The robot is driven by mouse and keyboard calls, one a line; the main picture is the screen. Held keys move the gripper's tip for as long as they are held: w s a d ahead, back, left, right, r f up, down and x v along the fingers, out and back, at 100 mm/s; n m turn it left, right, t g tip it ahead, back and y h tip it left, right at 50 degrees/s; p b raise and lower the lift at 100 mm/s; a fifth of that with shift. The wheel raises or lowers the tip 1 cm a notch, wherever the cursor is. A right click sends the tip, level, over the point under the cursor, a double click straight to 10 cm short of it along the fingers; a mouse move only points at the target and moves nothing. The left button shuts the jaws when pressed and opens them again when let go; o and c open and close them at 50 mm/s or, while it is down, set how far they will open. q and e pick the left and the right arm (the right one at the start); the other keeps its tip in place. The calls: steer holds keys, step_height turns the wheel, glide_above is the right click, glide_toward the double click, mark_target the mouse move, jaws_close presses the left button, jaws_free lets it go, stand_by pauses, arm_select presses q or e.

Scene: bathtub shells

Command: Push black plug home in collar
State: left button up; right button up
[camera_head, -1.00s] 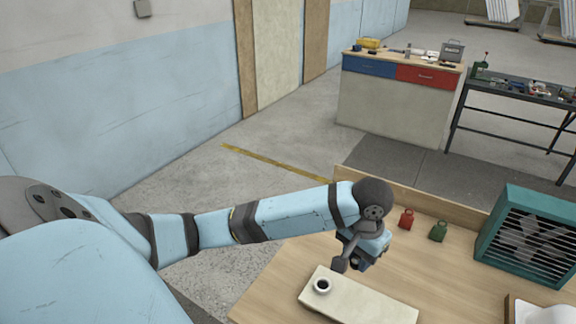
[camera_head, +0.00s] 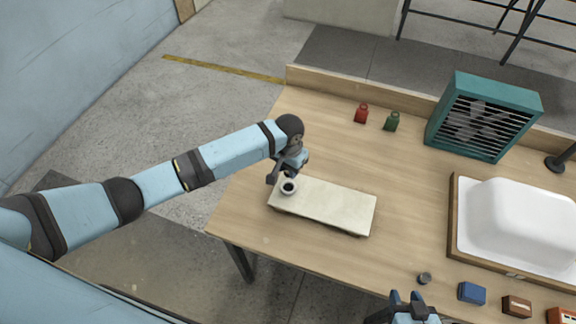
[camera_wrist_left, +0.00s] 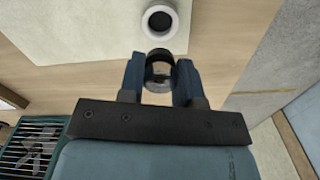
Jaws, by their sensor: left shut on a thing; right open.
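The white collar (camera_head: 289,187) with a dark hole stands on the left end of a pale board (camera_head: 330,204). It also shows at the top of the left wrist view (camera_wrist_left: 160,22). My left gripper (camera_wrist_left: 159,78) is shut on the black plug (camera_wrist_left: 158,55), held between its fingertips. In the wrist view the plug appears just below the collar, apart from it in the picture; its height over the board is unclear. In the head view my left gripper (camera_head: 287,174) is just behind the collar and hides the plug. My right gripper (camera_head: 409,299) is open at the bottom edge.
A red bottle (camera_head: 361,114), a green bottle (camera_head: 391,121) and a teal fan box (camera_head: 482,117) stand at the back. A white tub shell (camera_head: 520,220) lies right. A grey cylinder (camera_head: 425,278) and a blue block (camera_head: 472,293) sit near the front edge. Table around the board is clear.

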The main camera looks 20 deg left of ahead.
arm_select(q)
steer(key=shift+r+p, duration=0.1)
steer(key=shift+p, duration=0.25)
steer(key=shift+f+b, duration=0.5)
steer(key=shift+f, duration=0.35)
step_height(320, 180, down, 2)
steer(key=shift+f+b, duration=0.25)
steer(key=shift+b, duration=0.25)
steer(key=shift+f+b, duration=0.35)
steer(key=shift+f, duration=0.55)
steer(key=shift+p, duration=0.5)
